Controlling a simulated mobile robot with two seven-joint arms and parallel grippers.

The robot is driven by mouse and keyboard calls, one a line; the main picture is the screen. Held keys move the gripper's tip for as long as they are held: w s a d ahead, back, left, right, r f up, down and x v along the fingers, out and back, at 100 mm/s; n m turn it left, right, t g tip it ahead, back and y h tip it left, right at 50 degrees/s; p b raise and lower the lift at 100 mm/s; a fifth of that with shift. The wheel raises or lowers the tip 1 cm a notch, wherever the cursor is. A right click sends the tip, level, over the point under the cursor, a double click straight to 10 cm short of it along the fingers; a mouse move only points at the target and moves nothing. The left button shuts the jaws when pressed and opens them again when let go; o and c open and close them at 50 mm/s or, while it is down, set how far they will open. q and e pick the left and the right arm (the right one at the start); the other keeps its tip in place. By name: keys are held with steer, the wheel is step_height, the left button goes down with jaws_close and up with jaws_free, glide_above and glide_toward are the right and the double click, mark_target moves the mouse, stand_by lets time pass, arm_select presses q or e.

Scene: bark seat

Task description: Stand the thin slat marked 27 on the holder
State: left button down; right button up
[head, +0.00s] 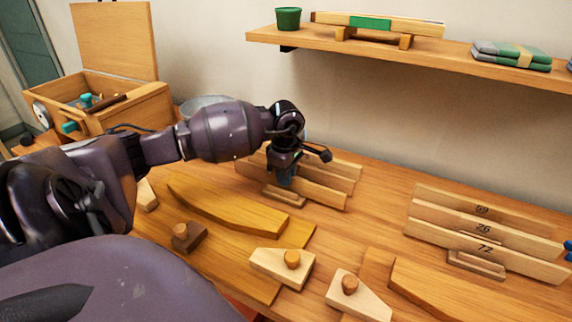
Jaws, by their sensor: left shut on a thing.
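My left gripper (286,178) reaches down at the left group of thin wooden slats and is shut on one of them, seemingly the front slat (318,190). The fingers hide part of it, and no number shows on it. More slats (343,172) stand close behind, and a small wooden block (284,196) lies at its foot. On the right, slats marked 59 (482,210), 26 (484,228) and 72 (486,249) stand in a row at a low wooden holder (476,264). I see no mark 27. My right gripper is not seen.
Curved boards (228,212) and pale blocks with round knobs (282,264) lie on the front of the bench. An open wooden chest (122,103) stands at back left. A wall shelf (400,52) overhangs the back. Bench between the slat groups is clear. Blue pieces (568,250) are cut off at right.

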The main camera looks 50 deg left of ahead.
arm_select(q)
steer(key=shift+f, duration=0.25)
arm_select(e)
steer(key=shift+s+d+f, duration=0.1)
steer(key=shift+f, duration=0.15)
arm_select(q)
steer(key=c, duration=1.1)
jaws_free()
steer(key=shift+r, duration=0.1)
steer(key=shift+r, duration=0.65)
steer(key=shift+r+p, duration=1.2)
steer(key=shift+r, duration=1.8)
steer(key=shift+r+p, duration=0.65)
steer(key=shift+r, duration=1.15)
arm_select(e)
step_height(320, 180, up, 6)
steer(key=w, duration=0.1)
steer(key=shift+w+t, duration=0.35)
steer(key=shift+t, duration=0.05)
arm_select(q)
steer(key=shift+d+f, duration=0.1)
